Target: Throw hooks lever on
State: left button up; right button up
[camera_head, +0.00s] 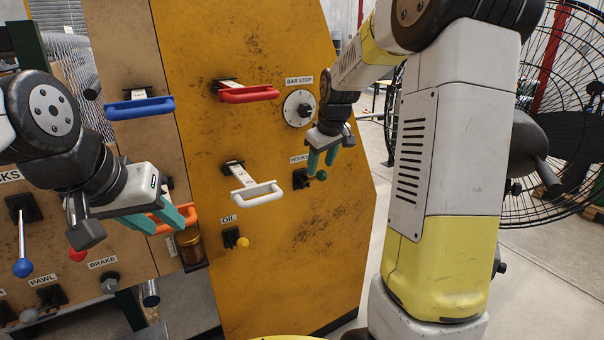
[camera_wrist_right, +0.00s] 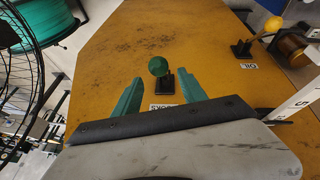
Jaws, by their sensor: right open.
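The hooks lever has a green ball knob (camera_wrist_right: 158,67) on a small black base (camera_wrist_right: 167,84) on the yellow panel, above the HOOKS label in the right wrist view. In the head view its green knob (camera_head: 321,175) shows just below my right gripper (camera_head: 321,160). My right gripper is open; in its wrist view the two teal fingers (camera_wrist_right: 161,83) stand on either side of the lever, with gaps. I cannot tell if anything touches. My left gripper (camera_head: 168,228) is at the left, in front of an orange handle (camera_head: 167,213), with its teal fingers apart.
A white handle (camera_head: 258,194), red handle (camera_head: 249,94) and blue handle (camera_head: 140,108) jut from the panels. A yellow-knobbed OIL lever (camera_head: 242,243) sits lower left of the hooks lever. The BAR STOP dial (camera_head: 299,108) is above. A large caged fan (camera_head: 560,120) stands right.

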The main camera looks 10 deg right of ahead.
aim_at(318, 177)
jog(key=x, duration=0.6)
jog(key=shift+f, duration=0.15)
jog(key=shift+c, duration=0.2)
grip_shut()
dwell(1.1)
